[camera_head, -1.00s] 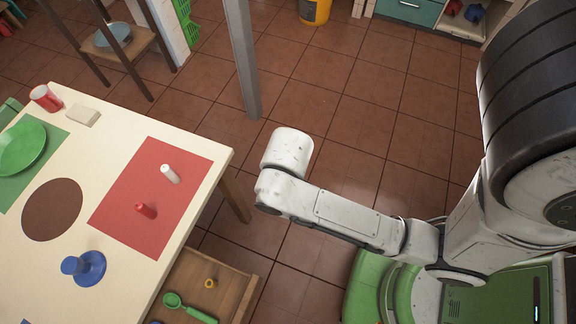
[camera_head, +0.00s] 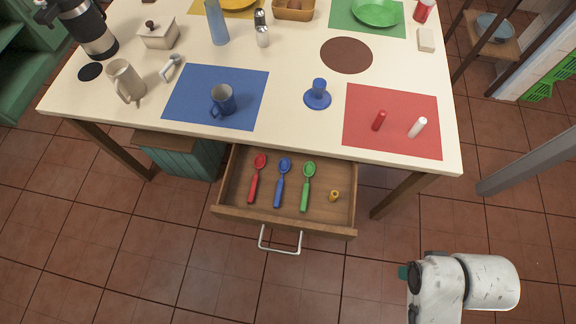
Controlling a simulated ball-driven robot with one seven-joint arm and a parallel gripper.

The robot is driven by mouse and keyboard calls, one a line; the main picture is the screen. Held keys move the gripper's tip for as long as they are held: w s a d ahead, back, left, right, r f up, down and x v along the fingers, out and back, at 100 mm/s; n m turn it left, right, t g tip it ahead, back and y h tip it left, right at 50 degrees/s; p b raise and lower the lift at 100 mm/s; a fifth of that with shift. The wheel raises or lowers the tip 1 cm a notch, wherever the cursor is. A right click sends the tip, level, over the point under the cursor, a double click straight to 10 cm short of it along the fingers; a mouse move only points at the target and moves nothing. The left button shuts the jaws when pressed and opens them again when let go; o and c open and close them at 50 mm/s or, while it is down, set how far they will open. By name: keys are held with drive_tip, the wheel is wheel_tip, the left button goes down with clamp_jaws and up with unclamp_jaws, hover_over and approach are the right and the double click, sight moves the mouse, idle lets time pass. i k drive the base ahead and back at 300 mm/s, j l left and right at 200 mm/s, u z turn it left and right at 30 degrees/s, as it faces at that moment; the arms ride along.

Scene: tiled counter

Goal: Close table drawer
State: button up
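The table drawer (camera_head: 233,209) is pulled out from under the near side of the cream table, with its pale bar handle (camera_head: 281,249) on the front. Inside lie a red spoon (camera_head: 255,178), a blue spoon (camera_head: 281,182), a green spoon (camera_head: 308,186) and a small yellow-orange object (camera_head: 334,196). White links of my arm show at the lower right, clear of the drawer. A small teal piece sticks out at their left side, and I cannot tell what it is. The fingers of my gripper do not show.
The cream table (camera_head: 300,120) holds a blue mug (camera_head: 223,99), a blue stand (camera_head: 317,95), and red and white cylinders on a red mat (camera_head: 392,139). A teal crate (camera_head: 186,160) stands under the table, left of the drawer. A grey post (camera_head: 530,163) is at right. The floor before the drawer is clear.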

sight(323, 218)
drive_tip(key=k+j+u, duration=0.3)
drive_tip(key=k+j, duration=0.15)
drive_tip(key=j, duration=1.3)
drive_tip(key=k, duration=0.05)
